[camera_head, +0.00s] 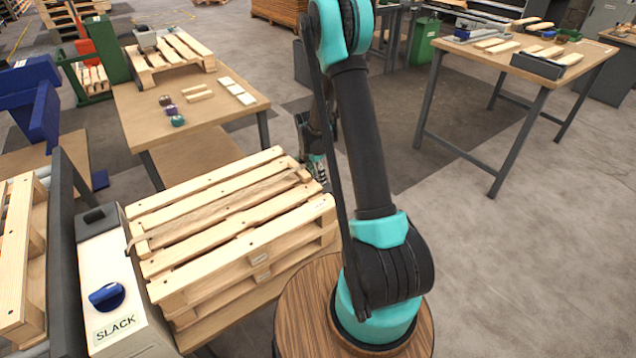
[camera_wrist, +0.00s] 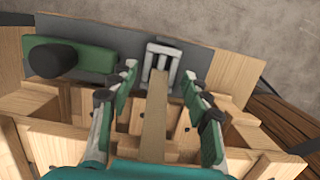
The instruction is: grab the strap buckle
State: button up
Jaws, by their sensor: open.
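The strap buckle (camera_wrist: 163,52) is a silver metal frame with slots, at the upper middle of the wrist view, against a grey plate (camera_wrist: 205,62). A tan strap (camera_wrist: 153,120) runs from it down the picture between my fingers. My gripper (camera_wrist: 160,72) is open, with one green-padded finger on each side of the strap and the buckle just beyond or level with the fingertips. I cannot tell their exact height difference. In the head view my gripper (camera_head: 317,168) is partly hidden behind my arm at the pallet's far right corner, and the buckle cannot be made out there.
A green block with a black knob (camera_wrist: 52,61) stands left of the buckle. The strap crosses the stacked wooden pallets (camera_head: 235,235). A box marked SLACK (camera_head: 118,325) with a blue knob stands left of them. Workbenches (camera_head: 190,105) stand behind; floor at right is clear.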

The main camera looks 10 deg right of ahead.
jog(key=shift+w+d+f, duration=0.1)
jog(key=shift+d+f, duration=0.05)
jog(key=shift+f, duration=0.65)
jog(key=c, duration=1)
jog(key=shift+o, duration=0.2)
jog(key=shift+r, duration=0.15)
